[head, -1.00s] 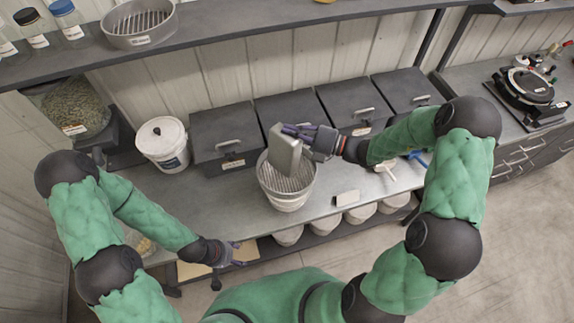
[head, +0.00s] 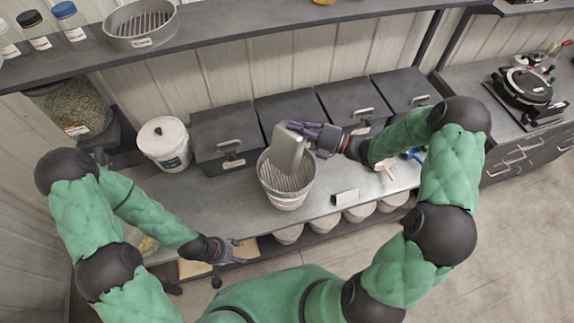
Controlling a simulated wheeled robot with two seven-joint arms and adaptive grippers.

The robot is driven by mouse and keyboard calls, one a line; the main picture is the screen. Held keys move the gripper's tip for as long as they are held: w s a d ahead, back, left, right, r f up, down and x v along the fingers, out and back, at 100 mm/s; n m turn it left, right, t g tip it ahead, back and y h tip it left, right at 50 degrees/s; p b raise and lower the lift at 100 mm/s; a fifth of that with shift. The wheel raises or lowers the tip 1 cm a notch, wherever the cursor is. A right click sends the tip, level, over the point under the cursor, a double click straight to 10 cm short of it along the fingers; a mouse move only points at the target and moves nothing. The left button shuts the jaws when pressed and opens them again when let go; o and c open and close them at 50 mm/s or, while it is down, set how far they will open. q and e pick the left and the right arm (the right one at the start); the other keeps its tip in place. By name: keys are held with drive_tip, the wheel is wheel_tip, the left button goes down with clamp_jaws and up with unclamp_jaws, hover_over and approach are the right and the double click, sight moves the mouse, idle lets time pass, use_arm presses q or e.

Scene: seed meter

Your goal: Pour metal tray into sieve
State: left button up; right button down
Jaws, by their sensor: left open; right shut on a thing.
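The metal tray (head: 287,151) is a grey rectangular tray, tipped steeply over the sieve (head: 285,185). The sieve is a round metal one with a slotted bottom, on top of a white bucket-like base on the bench. My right gripper (head: 297,129) is shut on the upper edge of the metal tray, above the sieve's back right rim. The tray's inside faces away from view, so I cannot tell whether anything is in it or falling. My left gripper (head: 236,250) is open and empty, low at the bench's front edge.
Dark lidded bins (head: 222,137) line the back of the bench. A white lidded bucket (head: 165,144) stands left of them. A second sieve (head: 140,22) sits on the overhead shelf (head: 225,37). Bare bench (head: 225,200) lies left of the sieve.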

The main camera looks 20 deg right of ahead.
drive_tip(key=shift+w+d+f+m+p, duration=0.2)
drive_tip(key=shift+w+d+m, duration=0.1)
drive_tip(key=shift+d, duration=0.1)
drive_tip(key=shift+w+d+f+m+p, duration=0.1)
drive_tip(key=shift+w+d+m+p, duration=0.1)
drive_tip(key=shift+d+m, duration=0.15)
idle(0.6)
